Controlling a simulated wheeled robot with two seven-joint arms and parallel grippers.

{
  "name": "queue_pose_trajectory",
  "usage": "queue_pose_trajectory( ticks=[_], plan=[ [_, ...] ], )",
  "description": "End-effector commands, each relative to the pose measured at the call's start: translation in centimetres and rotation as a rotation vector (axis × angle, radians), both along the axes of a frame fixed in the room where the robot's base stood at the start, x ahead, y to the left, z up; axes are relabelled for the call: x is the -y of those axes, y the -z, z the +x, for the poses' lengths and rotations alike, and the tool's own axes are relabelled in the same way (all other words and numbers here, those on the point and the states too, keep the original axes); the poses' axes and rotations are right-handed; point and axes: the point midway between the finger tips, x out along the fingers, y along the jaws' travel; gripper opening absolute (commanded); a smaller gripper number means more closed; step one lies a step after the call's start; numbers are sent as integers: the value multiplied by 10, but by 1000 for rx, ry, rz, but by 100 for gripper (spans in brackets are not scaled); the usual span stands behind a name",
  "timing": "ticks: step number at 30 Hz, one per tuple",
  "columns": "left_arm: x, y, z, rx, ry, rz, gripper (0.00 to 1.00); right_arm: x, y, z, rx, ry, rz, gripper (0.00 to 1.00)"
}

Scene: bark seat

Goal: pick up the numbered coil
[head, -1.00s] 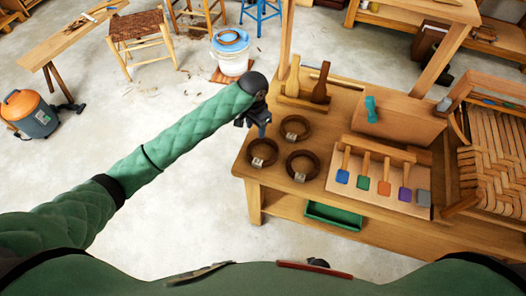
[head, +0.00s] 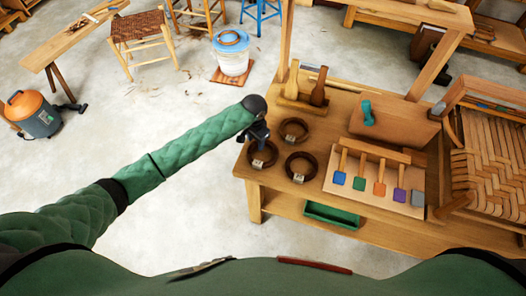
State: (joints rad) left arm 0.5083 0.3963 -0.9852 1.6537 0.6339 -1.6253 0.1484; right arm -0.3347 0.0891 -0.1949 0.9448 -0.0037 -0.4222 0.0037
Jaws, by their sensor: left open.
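Three dark brown coils lie on the wooden bench top (head: 330,205), each with a small pale tag. One coil (head: 263,163) is at the bench's left edge, one (head: 302,177) is to its right and nearer me, and one (head: 304,129) is farther back. The tag markings are too small to read. My left gripper (head: 261,145) is open, just above the far side of the left coil and partly covering it. I cannot tell whether it touches the coil. My right gripper is out of view.
A board with coloured-tipped tools (head: 338,198) lies right of the coils. A woven chair (head: 490,150) is at the right.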

Motion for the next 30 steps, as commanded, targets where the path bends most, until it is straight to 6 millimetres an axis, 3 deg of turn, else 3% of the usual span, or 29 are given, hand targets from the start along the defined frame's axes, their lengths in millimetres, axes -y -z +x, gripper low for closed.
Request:
queue_pose_trajectory(
  ticks=[7, 14, 27, 30],
  plan=[
    [0, 2, 0, 0, 0, 0, 44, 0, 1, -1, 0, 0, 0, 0],
    [0, 1, 0, 0, 0, 0, 0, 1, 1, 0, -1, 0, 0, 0],
    [0, -3, 0, 1, 0, -1, 0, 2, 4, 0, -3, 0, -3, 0],
    [0, -11, 1, 1, 0, -2, 0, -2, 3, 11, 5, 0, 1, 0]
  ],
)
